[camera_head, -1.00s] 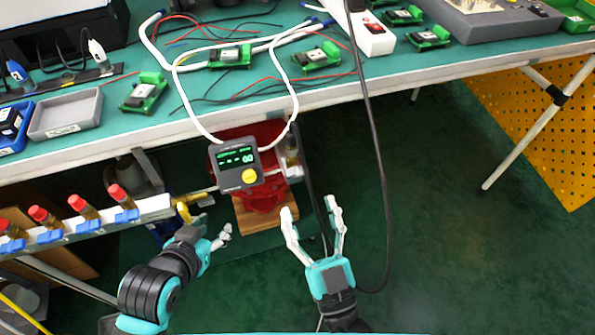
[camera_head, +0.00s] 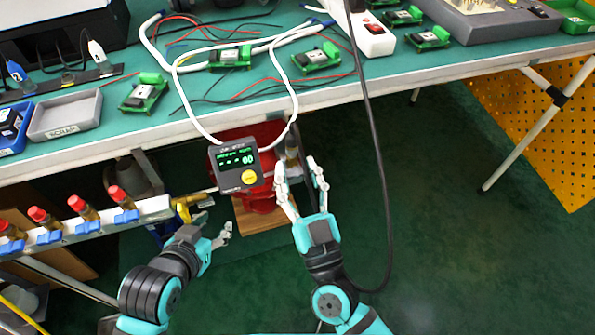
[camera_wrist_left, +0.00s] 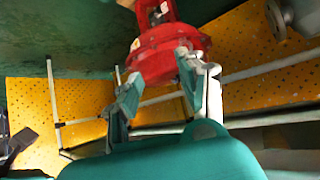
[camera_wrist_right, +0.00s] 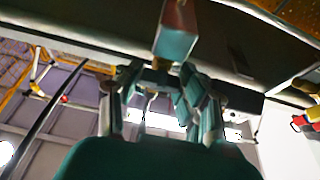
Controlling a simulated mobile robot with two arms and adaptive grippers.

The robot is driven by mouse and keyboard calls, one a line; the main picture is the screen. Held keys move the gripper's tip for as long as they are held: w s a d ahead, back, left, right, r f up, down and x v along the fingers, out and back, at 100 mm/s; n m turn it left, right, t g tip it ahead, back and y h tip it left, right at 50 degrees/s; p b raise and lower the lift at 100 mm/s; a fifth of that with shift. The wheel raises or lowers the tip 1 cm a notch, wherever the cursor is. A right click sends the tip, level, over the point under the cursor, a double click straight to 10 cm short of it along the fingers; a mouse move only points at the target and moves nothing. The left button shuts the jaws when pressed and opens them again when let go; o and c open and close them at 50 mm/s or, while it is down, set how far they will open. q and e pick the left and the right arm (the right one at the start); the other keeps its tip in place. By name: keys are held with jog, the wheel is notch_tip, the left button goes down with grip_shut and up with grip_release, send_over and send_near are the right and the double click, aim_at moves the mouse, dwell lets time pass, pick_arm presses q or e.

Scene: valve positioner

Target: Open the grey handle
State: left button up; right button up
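I cannot clearly make out a grey handle. A small greyish fitting (camera_head: 292,152) sits at the right side of the red valve body (camera_head: 262,135) under the bench edge. My right gripper (camera_head: 300,168) is open just below this fitting, fingers pointing up. In the right wrist view a blocky greyish part with a reddish side (camera_wrist_right: 177,35) stands beyond the open fingers; I cannot tell if it is the handle. My left gripper (camera_head: 214,228) is open and empty, lower left of the red body. The left wrist view shows the red body (camera_wrist_left: 165,50) beyond its spread fingers.
A positioner display box (camera_head: 237,166) hangs in front of the red body. A yellow-handled valve (camera_head: 188,203) and a rail (camera_head: 95,225) with several red-topped valves lie left. A dark cable (camera_head: 372,130) hangs right of my right gripper.

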jog(key=c, duration=0.6)
jog(key=m+h+p, duration=0.1)
jog(key=m, duration=0.1)
jog(key=m+h+p, duration=0.1)
jog(key=m+p, duration=0.1)
jog(key=shift+r+m+h, duration=0.2)
jog(key=shift+m+h, duration=0.2)
jog(key=shift+m+t+h+p, duration=0.35)
jog(key=shift+m+p, duration=0.25)
jog(key=shift+m, duration=0.2)
pick_arm(q)
jog(key=s+a+f+g+y, duration=0.1)
jog(key=s+a+f+g, duration=0.2)
jog(key=s+g, duration=0.3)
jog(key=shift+s+a+f+g+y+p, duration=0.25)
jog(key=shift+s+f, duration=0.2)
jog(key=shift+s, duration=1.75)
pick_arm(e)
jog(key=shift+f+m+h, duration=0.25)
jog(key=shift+m+h, duration=0.2)
jog(key=shift+m, duration=0.55)
jog(key=o, duration=1.2)
jog(key=shift+s, duration=0.15)
jog(key=v, duration=1.2)
jog(key=shift+r, duration=0.15)
